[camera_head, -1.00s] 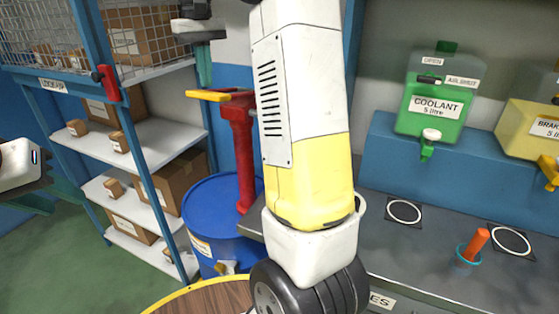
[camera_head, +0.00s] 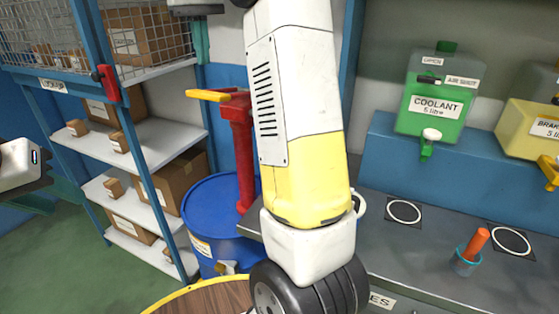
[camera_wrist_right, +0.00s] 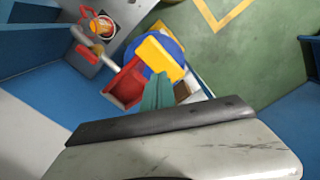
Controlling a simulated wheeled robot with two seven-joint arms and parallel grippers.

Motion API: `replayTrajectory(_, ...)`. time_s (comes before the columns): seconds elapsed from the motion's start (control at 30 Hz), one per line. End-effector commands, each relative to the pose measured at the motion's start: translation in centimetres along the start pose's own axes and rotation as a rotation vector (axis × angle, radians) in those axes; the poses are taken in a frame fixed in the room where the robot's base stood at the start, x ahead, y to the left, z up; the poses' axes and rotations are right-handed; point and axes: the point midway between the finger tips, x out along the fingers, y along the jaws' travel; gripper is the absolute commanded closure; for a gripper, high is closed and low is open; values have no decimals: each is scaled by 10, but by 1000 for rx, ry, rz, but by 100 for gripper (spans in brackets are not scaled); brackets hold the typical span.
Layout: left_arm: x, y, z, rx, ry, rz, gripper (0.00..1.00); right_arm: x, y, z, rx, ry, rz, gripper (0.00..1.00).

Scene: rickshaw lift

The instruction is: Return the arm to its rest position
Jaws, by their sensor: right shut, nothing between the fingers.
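My right arm (camera_head: 295,120), white and yellow, rises through the middle of the head view. Its gripper (camera_head: 202,58) is near the top, with teal fingers pointing down in front of the shelf's right post. In the right wrist view the teal fingers (camera_wrist_right: 160,80) are together, with nothing held. My left gripper (camera_head: 38,196) is at the left edge of the head view, partly cut off. Its dark fingers do not show whether they are open.
A shelf (camera_head: 165,150) with boxes stands left, its wire cage (camera_head: 60,35) above. A bench (camera_head: 390,235) with a green coolant container (camera_head: 437,100) is at right.

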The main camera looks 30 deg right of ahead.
Motion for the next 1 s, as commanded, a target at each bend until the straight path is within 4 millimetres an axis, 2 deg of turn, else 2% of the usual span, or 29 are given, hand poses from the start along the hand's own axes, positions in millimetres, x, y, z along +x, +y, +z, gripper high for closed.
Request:
replayTrajectory(0.13, 0, 0, 0, 0, 0, 0, 64, -8, 0, 0, 0, 0, 0, 100)
replayTrajectory(0.67, 0, 0, 0, 0, 0, 0, 64, -9, 0, 4, 0, 10, -2, 100)
replayTrajectory(0.77, 0, 0, 0, 0, 0, 0, 64, -10, -1, 19, 0, 45, -10, 100)
replayTrajectory(0.83, 0, 0, 0, 0, 0, 0, 64, -9, -3, 36, 0, 86, -20, 100)
replayTrajectory(1.0, 0, 0, 0, 0, 0, 0, 64, 7, -12, 90, 7, 217, -53, 100)
